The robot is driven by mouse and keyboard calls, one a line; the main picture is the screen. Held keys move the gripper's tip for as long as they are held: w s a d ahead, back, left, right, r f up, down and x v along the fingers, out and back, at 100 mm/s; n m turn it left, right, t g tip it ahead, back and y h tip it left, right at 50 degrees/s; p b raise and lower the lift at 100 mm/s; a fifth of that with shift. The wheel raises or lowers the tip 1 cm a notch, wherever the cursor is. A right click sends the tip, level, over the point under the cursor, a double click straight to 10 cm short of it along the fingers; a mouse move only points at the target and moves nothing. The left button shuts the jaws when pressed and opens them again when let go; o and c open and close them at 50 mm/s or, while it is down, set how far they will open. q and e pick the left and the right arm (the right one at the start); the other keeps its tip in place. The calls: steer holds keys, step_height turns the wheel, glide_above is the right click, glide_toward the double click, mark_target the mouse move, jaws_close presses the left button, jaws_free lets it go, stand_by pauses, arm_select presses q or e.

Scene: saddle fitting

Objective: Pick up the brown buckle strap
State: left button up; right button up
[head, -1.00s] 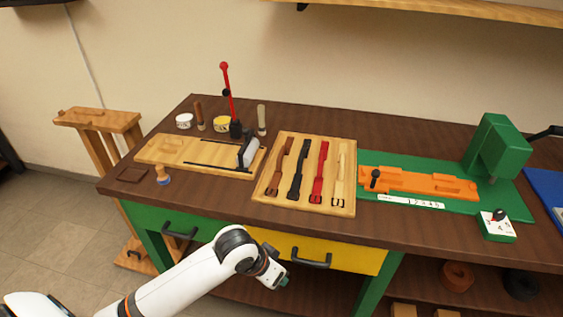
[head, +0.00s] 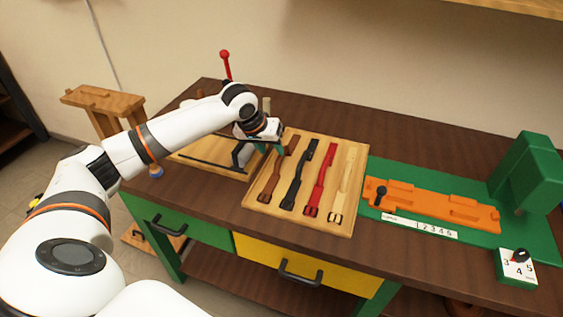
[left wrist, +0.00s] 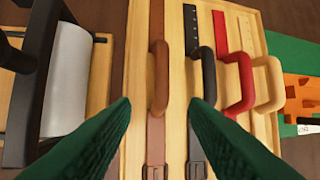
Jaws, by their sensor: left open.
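The brown buckle strap (head: 276,172) lies leftmost in the wooden tray (head: 345,212), its buckle toward the tray's front edge. In the left wrist view the brown strap (left wrist: 158,85) runs upright in the picture, between the two green fingertips, with its raised loop facing the camera. My left gripper (head: 268,148) is open and empty above the upper left part of the tray; its fingers (left wrist: 160,110) stand to either side of the brown strap in that view. The right gripper is not in view.
Black (head: 300,178), red (head: 322,182) and cream (head: 342,185) straps lie to the right in the same tray. A wooden board with a black-framed roller (left wrist: 70,75) stands close on the left. A green mat with an orange fixture (head: 440,206) is right of the tray.

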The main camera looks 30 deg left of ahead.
mark_target(278, 157)
arm_select(q)
steer(key=shift+x, duration=1.15)
steer(key=x, duration=0.1)
steer(key=p+x, duration=0.1)
steer(key=shift+w+f, duration=0.2)
steer(key=shift+w, duration=0.2)
steer(key=shift+x, duration=1.15)
steer(key=shift+w+f, duration=0.1)
steer(key=shift+f, duration=0.1)
steer(key=shift+c, duration=0.9)
jaws_close()
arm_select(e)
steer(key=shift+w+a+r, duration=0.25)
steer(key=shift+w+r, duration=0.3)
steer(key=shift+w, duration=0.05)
